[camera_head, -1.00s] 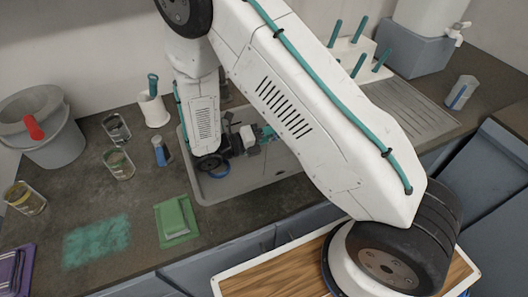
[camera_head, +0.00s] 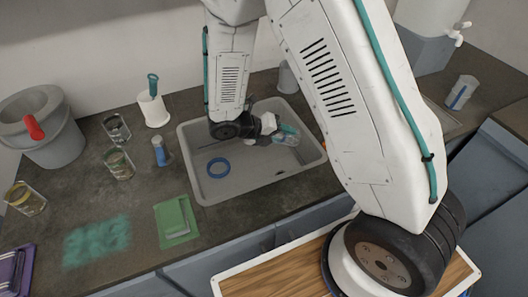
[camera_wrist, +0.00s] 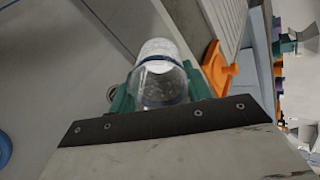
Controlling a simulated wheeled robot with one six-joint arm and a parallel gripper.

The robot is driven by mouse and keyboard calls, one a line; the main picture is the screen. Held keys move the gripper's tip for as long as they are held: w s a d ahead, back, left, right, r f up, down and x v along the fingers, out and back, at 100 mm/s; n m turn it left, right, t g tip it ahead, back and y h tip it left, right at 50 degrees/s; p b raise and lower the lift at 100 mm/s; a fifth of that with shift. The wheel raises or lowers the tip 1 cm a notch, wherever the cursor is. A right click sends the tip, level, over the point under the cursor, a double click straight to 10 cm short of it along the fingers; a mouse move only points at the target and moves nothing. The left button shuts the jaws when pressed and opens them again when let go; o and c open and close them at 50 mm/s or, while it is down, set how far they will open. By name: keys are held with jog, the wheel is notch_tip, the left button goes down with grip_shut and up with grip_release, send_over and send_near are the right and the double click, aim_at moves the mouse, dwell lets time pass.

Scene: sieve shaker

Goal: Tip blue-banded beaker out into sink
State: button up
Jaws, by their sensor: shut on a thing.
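My gripper (camera_head: 271,127) is above the right back part of the grey sink (camera_head: 205,192). Its teal fingers are shut on a clear beaker (camera_head: 287,137), which lies tilted towards the right in the head view. In the wrist view the beaker (camera_wrist: 160,88) sits between the fingers (camera_wrist: 160,92). A dark blue line shows around its upper part and a whitish patch lies beyond it. I cannot tell whether anything is left inside or is pouring out.
A blue ring (camera_head: 219,168) lies on the sink floor. A grey bucket (camera_head: 45,140) is far left. An orange part (camera_wrist: 216,68) shows near the beaker in the wrist view.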

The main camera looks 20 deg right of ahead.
jog(key=y, duration=0.3)
jog(key=shift+d+f, duration=0.4)
jog(key=shift+d+r+y, duration=0.15)
jog(key=shift+r+y, duration=0.15)
jog(key=shift+r, duration=0.05)
jog(key=r, duration=0.1)
jog(key=d+r+y, duration=0.1)
jog(key=r, duration=0.1)
jog(key=r+y+b, duration=0.1)
jog(key=r, duration=0.1)
jog(key=shift+d, duration=0.35)
jog(key=shift+d+r+y+b, duration=0.2)
jog(key=shift+d+r+y, duration=0.2)
jog(key=shift+d+y, duration=0.35)
jog(key=shift+d+r+y+b, duration=0.15)
jog(key=shift+d+r+y, duration=0.3)
jog(key=shift+y, duration=0.4)
jog(key=shift+s+d+f+y, duration=0.1)
jog(key=shift+d+f+y, duration=0.25)
jog(key=shift+d+y, duration=0.5)
jog(key=shift+a, duration=0.15)
